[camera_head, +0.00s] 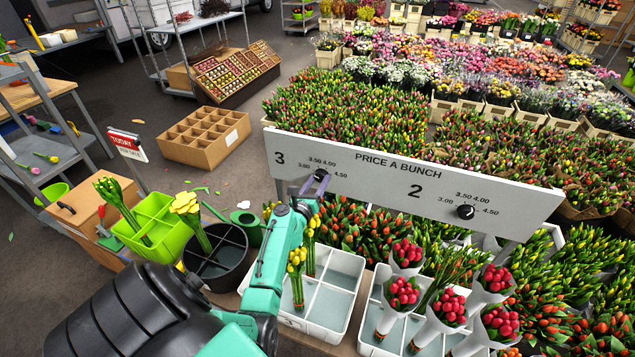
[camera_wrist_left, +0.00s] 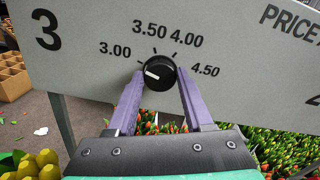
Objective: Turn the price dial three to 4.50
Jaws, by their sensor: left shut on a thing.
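Price dial three is a black round knob (camera_head: 321,174) on the white price board (camera_head: 385,185), below its scale and to the right of the big 3. In the left wrist view the knob (camera_wrist_left: 160,73) shows a white pointer mark at its left side, on the 3.00 side of the scale and away from 4.50. My left gripper (camera_head: 314,184) has its two purple fingers on either side of the knob, shut on it, as the left wrist view also shows (camera_wrist_left: 159,84). My right gripper is not in view.
Dial two (camera_head: 466,212) is on the same board at the right. Below the board stand a white divided crate (camera_head: 330,285) with yellow tulips and wrapped red bunches (camera_head: 402,292). A black bucket (camera_head: 222,262) and green crate (camera_head: 150,230) stand to the left.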

